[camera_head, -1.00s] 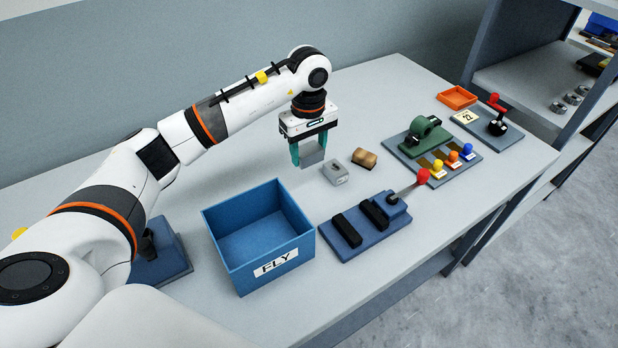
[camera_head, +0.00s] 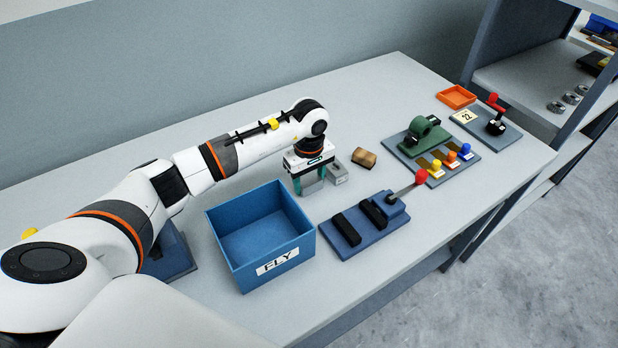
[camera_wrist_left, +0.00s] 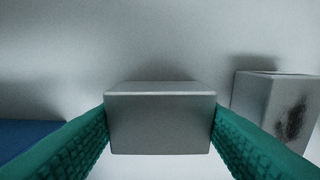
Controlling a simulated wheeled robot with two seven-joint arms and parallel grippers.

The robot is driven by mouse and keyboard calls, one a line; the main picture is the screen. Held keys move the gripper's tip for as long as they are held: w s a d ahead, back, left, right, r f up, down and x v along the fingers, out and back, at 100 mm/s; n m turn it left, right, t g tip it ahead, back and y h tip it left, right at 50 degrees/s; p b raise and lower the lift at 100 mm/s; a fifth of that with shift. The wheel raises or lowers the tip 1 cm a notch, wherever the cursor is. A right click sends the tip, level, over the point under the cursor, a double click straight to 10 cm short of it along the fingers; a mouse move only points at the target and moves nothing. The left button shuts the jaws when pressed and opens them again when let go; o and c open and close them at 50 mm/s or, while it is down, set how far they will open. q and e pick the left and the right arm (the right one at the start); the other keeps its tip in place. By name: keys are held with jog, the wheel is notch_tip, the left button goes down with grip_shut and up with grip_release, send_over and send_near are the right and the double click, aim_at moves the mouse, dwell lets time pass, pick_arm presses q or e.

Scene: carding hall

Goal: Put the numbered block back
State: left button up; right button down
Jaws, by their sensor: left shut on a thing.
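My left gripper (camera_head: 310,189) is shut on a plain grey block (camera_wrist_left: 160,122), low over the table just right of the blue bin. I cannot tell whether the held block touches the table. No number shows on the faces I see. A second grey block (camera_head: 339,174) stands on the table just right of the gripper. It also shows at the right of the left wrist view (camera_wrist_left: 275,105), apart from the fingers, with a dark mark on one face too blurred to read. My right gripper is not in view.
The blue bin (camera_head: 238,262) labelled FLY stands left of the gripper. A brown block (camera_head: 364,157) lies behind right. A blue lever fixture (camera_head: 352,240) is in front. A green fixture (camera_head: 420,137), colored knobs and an orange tray (camera_head: 456,97) are farther right. The back table is clear.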

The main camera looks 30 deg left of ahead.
aim_at(309, 180)
pick_arm(q)
jog(key=shift+f, duration=0.1)
jog(key=o, duration=1.4)
jog(key=shift+r, duration=0.5)
notch_tip(309, 180, up, 11)
jog(key=b, duration=0.2)
jog(key=shift+r+b, duration=0.15)
jog(key=shift+b, duration=0.25)
jog(key=shift+s+d, duration=0.1)
